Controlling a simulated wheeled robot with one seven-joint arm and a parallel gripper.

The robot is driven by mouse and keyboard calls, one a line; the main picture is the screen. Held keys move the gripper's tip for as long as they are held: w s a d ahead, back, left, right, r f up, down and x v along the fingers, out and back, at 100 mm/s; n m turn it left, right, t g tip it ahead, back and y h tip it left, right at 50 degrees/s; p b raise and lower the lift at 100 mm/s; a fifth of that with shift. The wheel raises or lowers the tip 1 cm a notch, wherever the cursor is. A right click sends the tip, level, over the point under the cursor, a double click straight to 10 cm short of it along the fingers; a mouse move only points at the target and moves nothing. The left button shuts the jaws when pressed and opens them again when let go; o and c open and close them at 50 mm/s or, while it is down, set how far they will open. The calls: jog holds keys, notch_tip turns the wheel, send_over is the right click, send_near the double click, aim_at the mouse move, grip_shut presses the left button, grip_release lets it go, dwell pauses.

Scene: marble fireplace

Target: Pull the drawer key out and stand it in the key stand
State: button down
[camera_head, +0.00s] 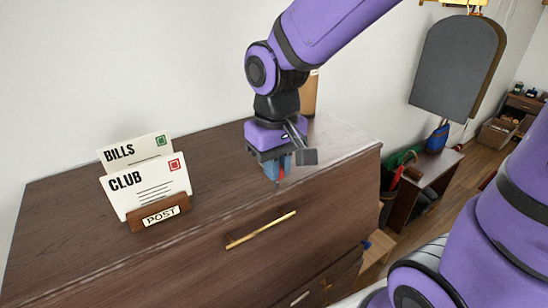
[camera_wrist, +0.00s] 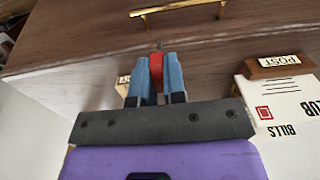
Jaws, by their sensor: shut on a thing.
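My gripper (camera_head: 277,177) hangs fingers-down over the top of the brown dresser, near its front edge. In the wrist view its blue fingers (camera_wrist: 157,68) are shut on a small red piece, which I take to be the head of the drawer key (camera_wrist: 156,64). A short thin grey part sticks out past the fingertips. In the head view the key is mostly hidden by the fingers. A tan upright block (camera_head: 309,96) with a pale label stands behind my gripper, partly hidden; I cannot tell whether it is the key stand.
The dresser top (camera_head: 75,190) is clear between my gripper and the wooden post holder (camera_head: 160,213), which holds BILLS and CLUB cards. A brass handle (camera_head: 261,230) juts from the dresser front. A dark bench (camera_head: 425,175) stands to the right.

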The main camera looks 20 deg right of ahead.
jog(key=w+d, duration=0.1)
jog(key=w, duration=0.3)
jog(key=w+d+f, duration=0.1)
jog(key=w+d, duration=0.1)
jog(key=w, duration=0.3)
jog(key=w+d, duration=0.2)
jog(key=w, duration=0.3)
jog(key=shift+d+f, duration=0.25)
jog(key=shift+w+d+f, duration=0.1)
jog(key=shift+w+f, duration=0.05)
jog(key=shift+f, duration=0.65)
jog(key=shift+w+f, duration=0.1)
jog(key=shift+f, duration=0.65)
jog(key=shift+f, duration=0.25)
jog(key=c, duration=1.2)
grip_release()
notch_tip(320, 180, up, 11)
jog(key=shift+s+d+r+m+t, duration=0.35)
jog(key=shift+s+d+r+t, duration=0.7)
jog(key=shift+s, duration=2.8)
jog(key=shift+s+d+r+m+t, duration=0.4)
jog(key=shift+s+d+r+t, duration=0.55)
jog(key=shift+s, duration=2.9)
jog(key=shift+s+d+r+m+t, duration=0.35)
jog(key=shift+s+d+r+t, duration=0.65)
jog(key=shift+s, duration=2.85)
